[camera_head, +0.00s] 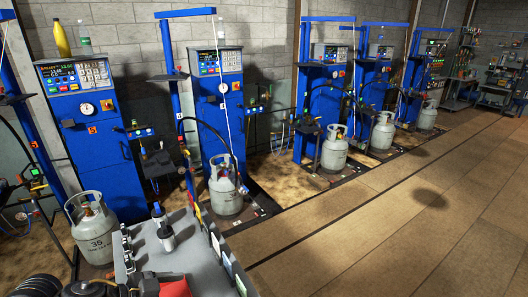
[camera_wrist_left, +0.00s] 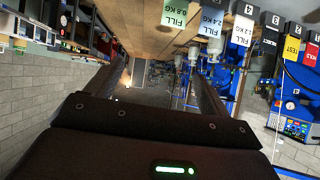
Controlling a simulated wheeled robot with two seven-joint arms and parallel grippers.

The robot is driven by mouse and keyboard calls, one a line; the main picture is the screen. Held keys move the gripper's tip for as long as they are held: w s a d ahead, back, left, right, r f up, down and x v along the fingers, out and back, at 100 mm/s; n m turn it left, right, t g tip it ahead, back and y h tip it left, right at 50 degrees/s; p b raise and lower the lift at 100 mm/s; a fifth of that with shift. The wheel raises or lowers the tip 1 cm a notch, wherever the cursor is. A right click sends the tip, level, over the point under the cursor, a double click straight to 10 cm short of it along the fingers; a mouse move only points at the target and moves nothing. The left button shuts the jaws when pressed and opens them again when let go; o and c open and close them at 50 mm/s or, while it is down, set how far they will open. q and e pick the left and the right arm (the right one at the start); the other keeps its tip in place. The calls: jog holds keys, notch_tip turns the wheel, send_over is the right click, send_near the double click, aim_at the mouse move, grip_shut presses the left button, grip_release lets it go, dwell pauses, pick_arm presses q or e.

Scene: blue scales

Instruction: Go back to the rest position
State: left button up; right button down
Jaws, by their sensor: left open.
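My left gripper (camera_wrist_left: 158,85) shows in the left wrist view, with its two dark fingers apart and only background between them. The wrist picture looks upside down, with the floor at the top. I see nothing held in it. In the head view I cannot make out either gripper for sure. Dark rounded parts show at the bottom left edge, but I cannot tell what they are. My right gripper does not show.
A grey tray (camera_head: 205,268) with small bottles and a row of cards stands close in front. Blue scale cabinets (camera_head: 80,130) line the wall. Grey gas cylinders (camera_head: 224,190) stand before them. FILL cards (camera_wrist_left: 174,14) hang near my left gripper. The wooden floor (camera_head: 400,215) at right is clear.

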pick_arm(q)
jog(key=s+a+f+n+t+y, duration=0.25)
jog(key=s+f+n+y, duration=0.25)
jog(key=f+n+y, duration=0.4)
jog(key=s+a+f+g, duration=0.3)
jog(key=s+f+g, duration=0.3)
jog(key=s, duration=0.6)
notch_tip(320, 180, down, 34)
jog(key=s+b, duration=0.3)
jog(key=b, duration=0.3)
jog(key=s+a+f+g+b, duration=0.2)
jog(key=s+f+b, duration=0.2)
jog(key=s+f, duration=1.1)
notch_tip(320, 180, down, 4)
jog(key=shift+s+a+f+y, duration=0.1)
jog(key=shift+s+a+y, duration=0.1)
jog(key=shift+s+y, duration=0.1)
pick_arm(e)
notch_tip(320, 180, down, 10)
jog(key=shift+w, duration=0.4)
